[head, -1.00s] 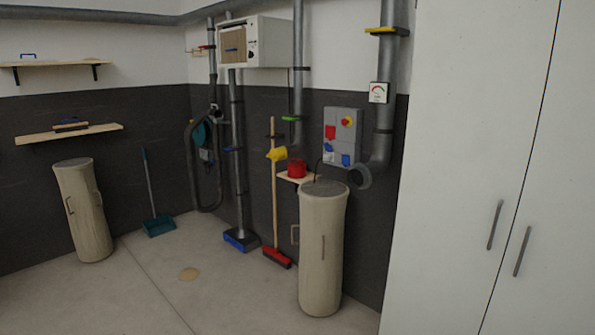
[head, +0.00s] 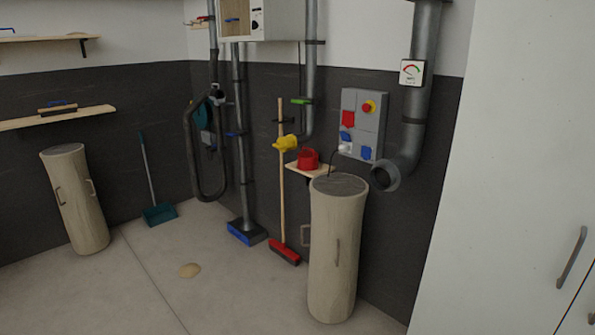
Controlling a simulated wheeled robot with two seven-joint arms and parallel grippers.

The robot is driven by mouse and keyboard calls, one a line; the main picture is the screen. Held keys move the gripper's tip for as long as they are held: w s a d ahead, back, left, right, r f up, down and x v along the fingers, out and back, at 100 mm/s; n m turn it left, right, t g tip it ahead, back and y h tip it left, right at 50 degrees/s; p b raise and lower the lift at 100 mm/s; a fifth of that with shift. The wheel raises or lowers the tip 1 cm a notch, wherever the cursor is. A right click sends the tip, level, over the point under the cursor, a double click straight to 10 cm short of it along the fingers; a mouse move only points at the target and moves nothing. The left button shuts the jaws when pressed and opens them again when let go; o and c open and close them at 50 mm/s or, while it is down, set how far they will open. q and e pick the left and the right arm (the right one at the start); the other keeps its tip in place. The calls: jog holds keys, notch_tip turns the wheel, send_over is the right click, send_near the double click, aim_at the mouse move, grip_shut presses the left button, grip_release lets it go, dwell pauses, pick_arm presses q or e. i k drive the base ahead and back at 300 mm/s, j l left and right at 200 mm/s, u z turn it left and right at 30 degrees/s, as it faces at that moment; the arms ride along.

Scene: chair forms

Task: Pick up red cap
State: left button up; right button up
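The red cap (head: 308,158) sits on a small wooden wall shelf (head: 311,171) in the corner, right of the centre of the head view. It is a short red round piece, and a dark cable or hose runs beside it. A tall beige bin (head: 335,250) stands in front of the shelf and hides part of its underside. Neither of my grippers shows in the head view.
A yellow fitting (head: 285,144) and a broom with a red head (head: 284,252) are left of the shelf. A grey socket panel (head: 361,125) and a pipe (head: 414,130) are right of it. The white cabinet (head: 500,150) borders the right.

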aim_at(307, 161)
jog(key=i, duration=2.3)
